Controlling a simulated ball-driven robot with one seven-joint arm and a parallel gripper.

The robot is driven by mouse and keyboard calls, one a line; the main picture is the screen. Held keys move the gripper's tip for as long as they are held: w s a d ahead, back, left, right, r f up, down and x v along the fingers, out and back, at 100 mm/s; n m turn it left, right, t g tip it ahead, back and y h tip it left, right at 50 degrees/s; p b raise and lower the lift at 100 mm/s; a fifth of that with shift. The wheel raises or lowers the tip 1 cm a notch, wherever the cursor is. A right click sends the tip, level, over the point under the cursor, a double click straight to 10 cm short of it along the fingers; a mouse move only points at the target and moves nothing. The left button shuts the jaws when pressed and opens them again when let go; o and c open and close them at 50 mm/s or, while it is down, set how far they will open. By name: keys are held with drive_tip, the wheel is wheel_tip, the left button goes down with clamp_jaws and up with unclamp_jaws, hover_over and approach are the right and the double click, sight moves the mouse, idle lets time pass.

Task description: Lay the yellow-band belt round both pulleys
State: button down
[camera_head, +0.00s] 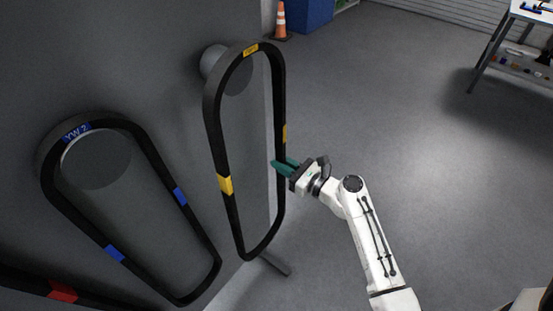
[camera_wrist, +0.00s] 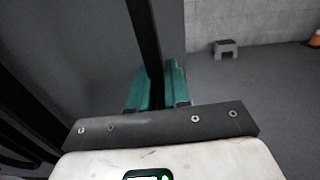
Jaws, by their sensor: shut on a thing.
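The yellow-band belt (camera_head: 225,183) is a long black loop with yellow bands, standing roughly upright by the grey panel in the head view. My gripper (camera_head: 283,166) has its green fingers shut on the belt's right-hand strand. In the wrist view this black strand (camera_wrist: 146,45) runs down between the green fingers (camera_wrist: 157,88). The belt's top end lies in front of or around a grey round drum (camera_head: 211,60); I cannot tell whether it touches it. I cannot make out a clear pair of pulleys.
A blue-band belt (camera_head: 115,253) hangs around a grey disc (camera_head: 97,162) at the left. A red-band belt (camera_head: 62,290) shows at the lower left. A dark bar (camera_head: 275,264) sticks out near the panel's foot. Open floor (camera_head: 400,110) lies to the right; a cone (camera_head: 281,22) stands behind.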

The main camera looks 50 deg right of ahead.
drive_tip(key=shift+s+d+r, duration=0.1)
drive_tip(key=shift+s, duration=2.05)
